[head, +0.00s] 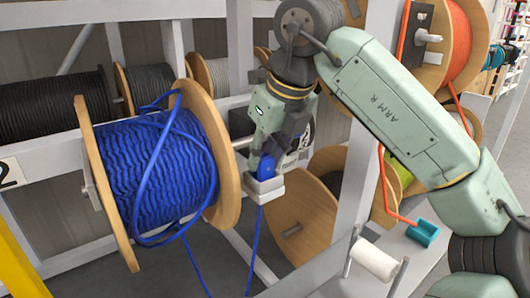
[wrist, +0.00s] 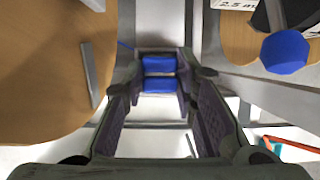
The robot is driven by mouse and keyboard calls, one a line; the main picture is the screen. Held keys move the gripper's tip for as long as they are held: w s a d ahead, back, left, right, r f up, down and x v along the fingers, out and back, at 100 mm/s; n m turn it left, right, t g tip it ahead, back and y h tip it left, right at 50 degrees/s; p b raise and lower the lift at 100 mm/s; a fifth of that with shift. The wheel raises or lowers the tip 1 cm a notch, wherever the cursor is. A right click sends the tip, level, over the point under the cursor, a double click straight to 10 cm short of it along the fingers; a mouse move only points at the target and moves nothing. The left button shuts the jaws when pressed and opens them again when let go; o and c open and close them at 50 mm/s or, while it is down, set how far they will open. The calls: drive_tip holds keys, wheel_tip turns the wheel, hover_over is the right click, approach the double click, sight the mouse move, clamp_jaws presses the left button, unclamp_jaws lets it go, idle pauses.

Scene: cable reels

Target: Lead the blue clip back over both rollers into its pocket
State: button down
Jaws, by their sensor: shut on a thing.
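My gripper (head: 261,164) is shut on the blue clip (head: 267,166), right of the blue cable reel (head: 155,172). In the wrist view the clip (wrist: 158,84) sits between the two fingers (wrist: 158,102). In the head view the clip is just above a small white pocket-like block (head: 265,188); I cannot tell whether it is seated in it. Blue cable (head: 254,235) hangs from below the block, and more cable hangs under the reel. A white roller (head: 374,260) stands at the lower right, with no blue cable over it. I cannot make out a second roller.
A teal clip (head: 423,233) on an orange cable sits near the white roller. An orange reel (head: 458,45) is at the upper right. A wooden flange (head: 300,222) stands below my gripper. Dark reels (head: 55,105) line the rack behind. A yellow post (head: 18,262) is at lower left.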

drive_tip(key=c, duration=1.2)
unclamp_jaws()
drive_tip(key=v, duration=1.2)
drive_tip(key=shift+r, duration=0.1)
